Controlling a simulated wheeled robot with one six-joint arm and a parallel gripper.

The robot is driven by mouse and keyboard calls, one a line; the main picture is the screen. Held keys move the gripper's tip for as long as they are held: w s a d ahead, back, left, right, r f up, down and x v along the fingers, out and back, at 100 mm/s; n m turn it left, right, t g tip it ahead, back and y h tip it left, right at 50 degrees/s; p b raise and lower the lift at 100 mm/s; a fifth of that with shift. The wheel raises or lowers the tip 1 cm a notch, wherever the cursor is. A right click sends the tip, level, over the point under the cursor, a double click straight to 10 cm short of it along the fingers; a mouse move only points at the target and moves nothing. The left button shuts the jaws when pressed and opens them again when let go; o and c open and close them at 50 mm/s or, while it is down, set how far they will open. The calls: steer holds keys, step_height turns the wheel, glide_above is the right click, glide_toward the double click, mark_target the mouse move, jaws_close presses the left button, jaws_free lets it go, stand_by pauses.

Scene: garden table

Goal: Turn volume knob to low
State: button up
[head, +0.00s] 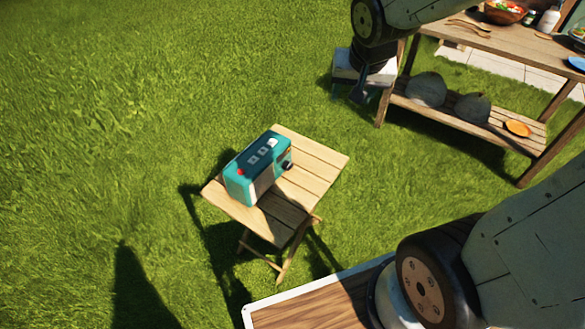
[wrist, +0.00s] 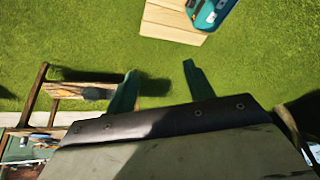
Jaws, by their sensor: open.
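A teal radio (head: 258,168) stands on a small slatted wooden folding table (head: 325,165) on the grass. A dark round knob (head: 288,165) shows at the right end of its front, and a red button (head: 240,172) sits on its top. I cannot read the knob's setting. My gripper (head: 357,94) is up and to the right of the radio in the head view, apart from it. In the wrist view the fingers of my gripper (wrist: 160,86) are spread with nothing between them. The radio (wrist: 210,12) is partly cut off at the top edge there.
A larger wooden table (head: 545,50) stands at the upper right, with a bowl (head: 505,11), bottles and a blue plate (head: 578,62) on top. Its lower shelf holds two grey rounded objects (head: 427,89) and an orange plate (head: 517,128). Open grass surrounds the small table.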

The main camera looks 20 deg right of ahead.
steer(key=w+d+f+m+t, duration=0.1)
steer(key=w+f+m+t, duration=0.2)
steer(key=w+f, duration=0.95)
steer(key=m+t+y, duration=0.6)
steer(key=m+y, duration=0.1)
steer(key=m, duration=0.5)
glide_toward(291, 168)
steer(key=shift+w+a+f, duration=0.25)
steer(key=shift+w+f, duration=0.1)
steer(key=shift+w, duration=0.2)
steer(key=shift+w+a+f+t+y, duration=0.1)
steer(key=shift+t+y, duration=0.2)
steer(key=x, duration=0.7)
steer(key=shift+w, duration=0.15)
